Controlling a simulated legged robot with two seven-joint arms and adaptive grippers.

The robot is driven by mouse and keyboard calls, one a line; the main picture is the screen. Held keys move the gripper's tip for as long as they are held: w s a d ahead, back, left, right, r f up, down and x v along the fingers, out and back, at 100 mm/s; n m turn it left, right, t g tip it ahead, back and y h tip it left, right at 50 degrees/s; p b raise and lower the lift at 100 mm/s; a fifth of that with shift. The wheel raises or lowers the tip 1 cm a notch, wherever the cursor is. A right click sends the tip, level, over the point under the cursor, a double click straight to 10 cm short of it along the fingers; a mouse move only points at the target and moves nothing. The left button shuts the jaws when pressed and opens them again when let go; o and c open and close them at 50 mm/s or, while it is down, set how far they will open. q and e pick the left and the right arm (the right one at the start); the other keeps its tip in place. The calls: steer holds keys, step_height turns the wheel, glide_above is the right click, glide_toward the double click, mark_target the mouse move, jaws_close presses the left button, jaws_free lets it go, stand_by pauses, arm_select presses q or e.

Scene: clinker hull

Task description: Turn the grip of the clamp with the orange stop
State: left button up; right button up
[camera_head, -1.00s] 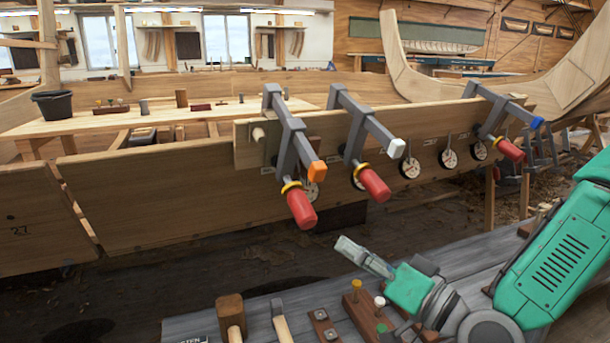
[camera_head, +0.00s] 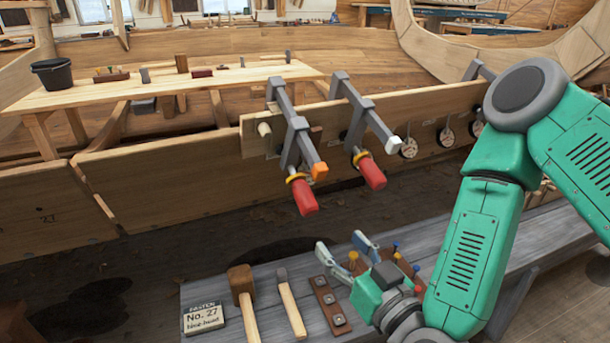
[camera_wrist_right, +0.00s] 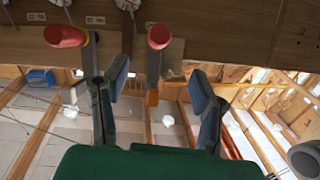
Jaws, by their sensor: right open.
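The clamp with the orange stop (camera_head: 319,171) hangs over the top edge of the hull plank, left of a similar clamp with a white stop (camera_head: 393,145). Its red grip (camera_head: 303,197) points down, with a yellow collar above. My right gripper (camera_head: 342,246) is open and empty, below and slightly right of that grip, above the bench and touching neither clamp. My left gripper is not in view.
A grey bench (camera_head: 255,330) holds a mallet (camera_head: 242,285), a hammer (camera_head: 290,305), a brown block (camera_head: 328,303) and a No. 27 sign (camera_head: 203,318). Round dials (camera_head: 408,148) line the plank (camera_head: 160,190). My right arm covers most of a third clamp (camera_head: 480,70).

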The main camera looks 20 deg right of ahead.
mark_target(313, 212)
steer(key=shift+h, duration=0.3)
steer(key=w+b, duration=0.2)
steer(key=w, duration=0.2)
steer(key=w+a+b, duration=0.1)
steer(key=w+b, duration=0.1)
steer(key=w, duration=0.2)
steer(key=w+a+b, duration=0.1)
steer(key=w+b, duration=0.1)
steer(key=w, duration=0.3)
steer(key=shift+b, duration=0.4)
steer(key=shift+c, duration=0.4)
steer(key=c, duration=1)
